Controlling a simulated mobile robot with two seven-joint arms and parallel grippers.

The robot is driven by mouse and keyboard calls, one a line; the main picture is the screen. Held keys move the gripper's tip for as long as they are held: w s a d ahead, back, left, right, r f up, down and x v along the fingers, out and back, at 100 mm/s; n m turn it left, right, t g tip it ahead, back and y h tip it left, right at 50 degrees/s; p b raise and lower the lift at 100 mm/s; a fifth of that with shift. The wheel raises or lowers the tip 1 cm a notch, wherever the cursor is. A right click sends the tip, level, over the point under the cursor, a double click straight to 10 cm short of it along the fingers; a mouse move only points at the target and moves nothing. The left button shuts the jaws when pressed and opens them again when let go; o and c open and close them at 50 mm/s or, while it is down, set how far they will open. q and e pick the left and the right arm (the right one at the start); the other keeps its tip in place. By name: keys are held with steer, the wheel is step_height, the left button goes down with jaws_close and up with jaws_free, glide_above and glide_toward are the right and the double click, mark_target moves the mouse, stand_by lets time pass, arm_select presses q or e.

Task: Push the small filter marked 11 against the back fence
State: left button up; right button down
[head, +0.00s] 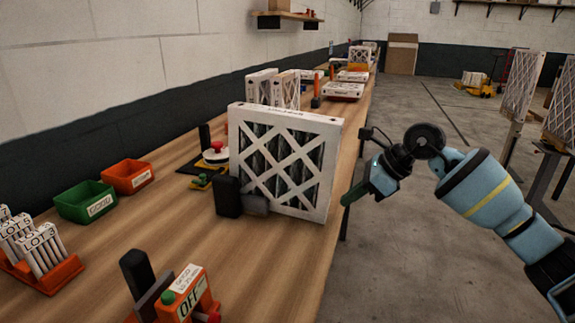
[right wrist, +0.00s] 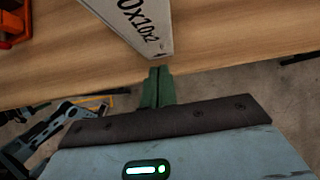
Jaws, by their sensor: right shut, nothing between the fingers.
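A white-framed filter with a lattice face (head: 321,165) stands upright on the wooden bench; I cannot read an 11 on it. A white frame edge printed "0x10x2" (right wrist: 138,24) shows at the top of the right wrist view. My right gripper (head: 347,199) is just right of the standing filter, near the bench's right edge. In the right wrist view its green fingers (right wrist: 158,72) are shut and empty, just below the white frame's end; I cannot tell whether they touch. No back fence can be made out for certain. My left gripper is not in view.
A black post (head: 228,197) and a grey block (head: 256,205) are at the filter's lower left. Green (head: 84,203) and orange (head: 127,178) bins stand at left. An orange OFF box (head: 187,297) is in front. More filters (head: 261,88) stand behind.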

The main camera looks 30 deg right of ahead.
step_height(320, 180, up, 8)
steer(key=p, duration=0.6)
stand_by(0.5)
stand_by(0.4)
steer(key=shift+s, duration=0.1)
